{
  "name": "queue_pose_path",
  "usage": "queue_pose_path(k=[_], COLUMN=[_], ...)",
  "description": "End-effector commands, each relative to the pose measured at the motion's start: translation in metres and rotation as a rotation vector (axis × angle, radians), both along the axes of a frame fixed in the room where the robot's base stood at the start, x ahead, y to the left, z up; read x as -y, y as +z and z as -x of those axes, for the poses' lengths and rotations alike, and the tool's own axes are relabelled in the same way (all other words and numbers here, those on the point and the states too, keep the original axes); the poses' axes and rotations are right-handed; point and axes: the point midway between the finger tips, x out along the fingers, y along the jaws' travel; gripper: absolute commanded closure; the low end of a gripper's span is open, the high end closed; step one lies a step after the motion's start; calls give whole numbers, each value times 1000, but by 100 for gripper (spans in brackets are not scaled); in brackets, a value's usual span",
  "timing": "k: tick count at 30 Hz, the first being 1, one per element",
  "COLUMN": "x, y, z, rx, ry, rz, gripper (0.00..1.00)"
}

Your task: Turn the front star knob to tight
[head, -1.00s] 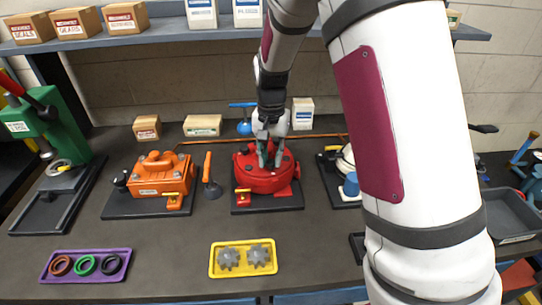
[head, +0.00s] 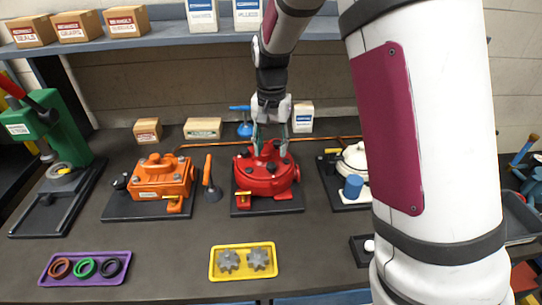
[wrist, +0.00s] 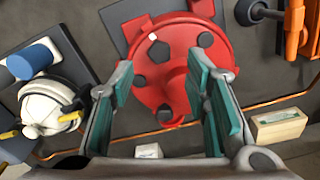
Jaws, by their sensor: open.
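The red motor (head: 266,187) stands on a dark base plate in the middle of the bench. Several dark knobs or caps sit on its round top. One dark knob (head: 272,168) is near the front of the top in the head view. The wrist view shows a larger dark five-sided knob (wrist: 160,52) with a small white spot beside it; I cannot tell its setting. My gripper (head: 270,148) points down above the rear part of the motor's top. In the wrist view its green-padded fingers (wrist: 160,95) are spread apart with nothing held between them.
An orange motor (head: 161,178) stands left and a white-topped unit (head: 352,160) stands right, both close by. A yellow tray (head: 243,274) with gears and a purple tray (head: 53,279) with rings lie in front. Bare bench separates the red motor and yellow tray.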

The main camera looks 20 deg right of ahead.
Motion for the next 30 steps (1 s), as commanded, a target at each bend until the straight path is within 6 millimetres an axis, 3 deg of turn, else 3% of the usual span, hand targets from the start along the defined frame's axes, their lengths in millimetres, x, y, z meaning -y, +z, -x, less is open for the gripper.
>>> queue_pose_path(k=[6,12,26,30], x=[0,0,0,2], y=[45,68,73,71], z=[-1,0,0,5], rx=[4,1,0,-3], ry=[1,0,9,150], rz=[-1,0,1,26], gripper=[57,57,57,57])
